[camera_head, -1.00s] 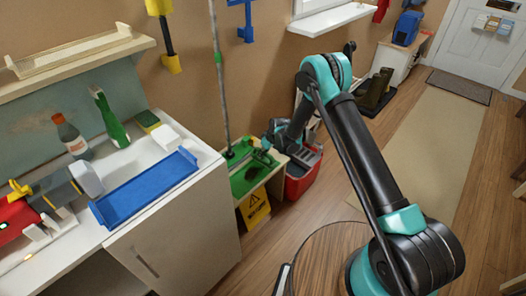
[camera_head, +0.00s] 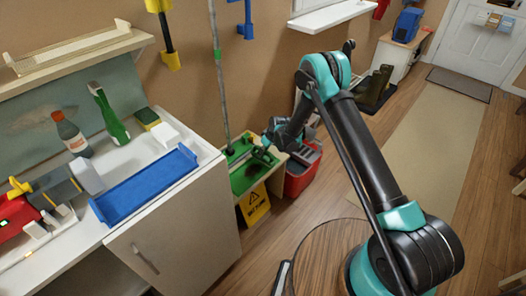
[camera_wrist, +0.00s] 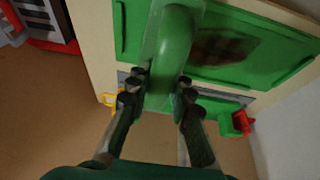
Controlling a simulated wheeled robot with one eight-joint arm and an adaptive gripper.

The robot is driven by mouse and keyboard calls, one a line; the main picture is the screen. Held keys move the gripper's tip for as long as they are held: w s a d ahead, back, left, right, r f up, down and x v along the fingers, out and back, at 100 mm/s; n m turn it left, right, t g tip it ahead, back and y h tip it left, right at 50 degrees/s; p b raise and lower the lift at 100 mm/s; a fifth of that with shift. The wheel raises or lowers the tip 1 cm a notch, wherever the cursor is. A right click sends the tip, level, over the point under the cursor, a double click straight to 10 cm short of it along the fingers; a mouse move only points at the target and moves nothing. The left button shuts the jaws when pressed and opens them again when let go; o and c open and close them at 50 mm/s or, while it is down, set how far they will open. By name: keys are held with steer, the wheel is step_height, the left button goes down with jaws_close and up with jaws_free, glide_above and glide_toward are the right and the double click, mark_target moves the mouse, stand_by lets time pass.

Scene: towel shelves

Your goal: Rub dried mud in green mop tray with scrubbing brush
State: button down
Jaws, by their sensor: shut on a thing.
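The green mop tray (camera_head: 240,182) lies on a low pale stand by the wall, and its green floor and rim also show in the wrist view (camera_wrist: 285,75). A dark brown dried mud patch (camera_wrist: 225,46) lies on the tray floor, right of the brush in the wrist view. My gripper (camera_wrist: 160,88) is shut on the green handle of the scrubbing brush (camera_wrist: 172,45), over the tray. The brush's bristles are hidden, so I cannot tell whether they touch the tray. In the head view my gripper (camera_head: 262,152) is over the tray's right part.
A grey-green mop pole (camera_head: 219,75) rises from the tray's back left. A red bucket (camera_head: 301,178) stands just right of the stand, and a yellow wet-floor sign (camera_head: 254,204) leans in front. The white cabinet (camera_head: 190,232) is close on the left.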

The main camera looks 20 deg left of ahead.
steer(key=shift+f, duration=0.35)
steer(key=shift+s+a+r, duration=0.1)
steer(key=shift+s+a, duration=0.25)
steer(key=shift+s, duration=0.45)
steer(key=shift+s+a+r, duration=0.1)
steer(key=shift+s+a, duration=0.25)
steer(key=shift+s, duration=0.4)
steer(key=shift+s+a+f, duration=0.1)
steer(key=shift+s+a, duration=0.55)
steer(key=shift+s, duration=0.95)
steer(key=shift+s+a+f, duration=0.1)
steer(key=shift+s+a, duration=0.5)
steer(key=shift+s, duration=0.95)
steer(key=shift+s+a+f, duration=0.1)
steer(key=shift+s+a, duration=0.55)
steer(key=shift+s, duration=0.95)
steer(key=shift+r, duration=0.1)
steer(key=shift+w, duration=0.1)
steer(key=shift+w+d, duration=0.85)
steer(key=shift+w, duration=1.25)
steer(key=shift+w+d, duration=0.9)
steer(key=shift+w, duration=1.15)
steer(key=shift+w+d, duration=0.85)
steer(key=shift+w, duration=1.25)
